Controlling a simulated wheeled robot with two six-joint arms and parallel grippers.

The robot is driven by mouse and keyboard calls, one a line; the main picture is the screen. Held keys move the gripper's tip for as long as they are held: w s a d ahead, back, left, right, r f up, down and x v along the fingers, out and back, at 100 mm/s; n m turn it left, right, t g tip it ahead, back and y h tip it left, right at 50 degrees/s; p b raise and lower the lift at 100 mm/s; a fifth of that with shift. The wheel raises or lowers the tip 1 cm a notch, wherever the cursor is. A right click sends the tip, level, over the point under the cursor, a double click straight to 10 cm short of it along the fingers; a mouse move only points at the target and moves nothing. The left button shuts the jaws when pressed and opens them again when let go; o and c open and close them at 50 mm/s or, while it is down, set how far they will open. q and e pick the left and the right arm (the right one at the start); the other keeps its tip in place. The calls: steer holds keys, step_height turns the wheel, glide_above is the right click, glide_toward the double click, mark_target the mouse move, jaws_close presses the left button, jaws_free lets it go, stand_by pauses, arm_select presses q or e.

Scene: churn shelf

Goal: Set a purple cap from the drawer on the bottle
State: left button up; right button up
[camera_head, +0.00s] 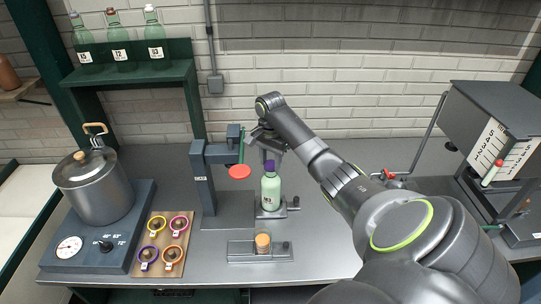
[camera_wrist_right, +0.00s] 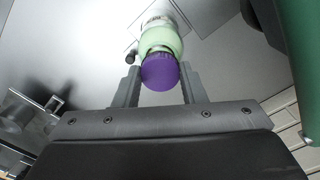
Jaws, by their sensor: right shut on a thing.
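A pale green bottle (camera_head: 270,192) stands upright in a grey holder on the bench, in the middle of the head view. A purple cap (camera_head: 269,166) is at its mouth. My right gripper (camera_head: 268,150) is above the bottle and shut on the purple cap. In the right wrist view the cap (camera_wrist_right: 160,72) sits between the two fingers, with the green bottle (camera_wrist_right: 160,40) directly beyond it. Whether the cap is fully seated cannot be told. The drawer is not clearly visible. My left gripper is not in view.
A grey press with a red disc (camera_head: 239,171) stands just left of the bottle. A board with several coloured rings (camera_head: 149,254) and a pot (camera_head: 93,187) are at left. A hopper (camera_head: 498,135) stands at right.

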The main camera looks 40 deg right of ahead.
stand_by(0.3)
steer(key=o, duration=1)
steer(key=shift+c, duration=0.6)
steer(key=shift+r, duration=3.5)
